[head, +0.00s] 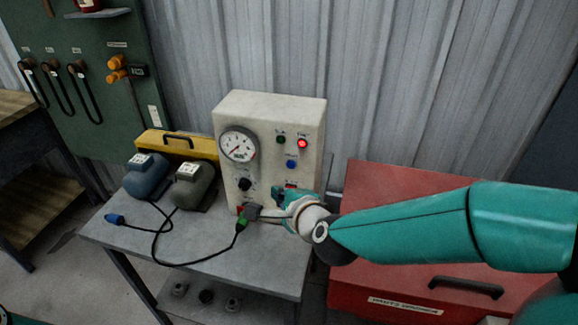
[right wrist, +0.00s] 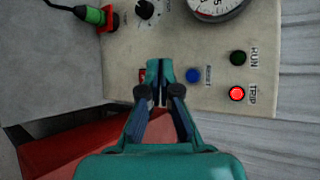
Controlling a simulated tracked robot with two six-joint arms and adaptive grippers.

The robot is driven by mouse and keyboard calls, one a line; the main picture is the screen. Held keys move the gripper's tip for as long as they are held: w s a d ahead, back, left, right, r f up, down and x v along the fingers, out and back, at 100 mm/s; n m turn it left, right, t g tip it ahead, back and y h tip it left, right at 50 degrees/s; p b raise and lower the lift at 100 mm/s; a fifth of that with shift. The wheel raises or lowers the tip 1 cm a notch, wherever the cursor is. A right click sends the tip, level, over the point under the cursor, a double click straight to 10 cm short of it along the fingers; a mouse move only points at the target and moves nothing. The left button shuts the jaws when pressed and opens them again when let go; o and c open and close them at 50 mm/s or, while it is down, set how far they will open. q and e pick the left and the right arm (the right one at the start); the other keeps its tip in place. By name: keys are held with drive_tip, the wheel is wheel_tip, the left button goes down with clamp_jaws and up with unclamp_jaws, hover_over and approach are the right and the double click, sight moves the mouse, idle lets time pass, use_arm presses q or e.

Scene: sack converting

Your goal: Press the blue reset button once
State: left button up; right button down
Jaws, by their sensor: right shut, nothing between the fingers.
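The blue reset button (head: 291,164) is on the front of a cream control box (head: 265,105), below two lamps. It also shows in the right wrist view (right wrist: 193,75), beside the word RESET. My right gripper (head: 277,191) is in front of the box's lower part, below the button in the head view. In the right wrist view its fingers (right wrist: 160,64) are shut and empty, just left of the button and apart from it in the picture. They partly hide a red switch (right wrist: 142,75). The red TRIP lamp (right wrist: 237,93) is lit; the green RUN lamp (right wrist: 238,57) looks dark. My left gripper is not in view.
A dial gauge (head: 238,146) and a black knob (head: 245,184) share the box front. A green plug (head: 242,223) with a black cable is at its lower left. Two motor-like units, blue (head: 147,177) and olive (head: 194,186), stand left on the grey table (head: 225,262). A red chest (head: 385,300) stands right.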

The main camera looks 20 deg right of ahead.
sight(291, 165)
drive_tip(key=w+d+b, duration=0.1)
drive_tip(key=w+d, duration=0.2)
drive_tip(key=w, duration=0.2)
drive_tip(key=shift+d, duration=0.25)
drive_tip(key=shift+w, duration=0.1)
idle(1.1)
drive_tip(key=shift+w+d, duration=0.1)
drive_tip(key=shift+w+d, duration=0.15)
drive_tip(key=shift+w+d+b, duration=0.25)
drive_tip(key=shift+w+b, duration=0.1)
idle(0.9)
drive_tip(key=shift+s+a, duration=0.1)
drive_tip(key=shift+s, duration=0.05)
drive_tip(key=shift+s+a, duration=0.4)
drive_tip(key=shift+s, duration=0.15)
idle(0.3)
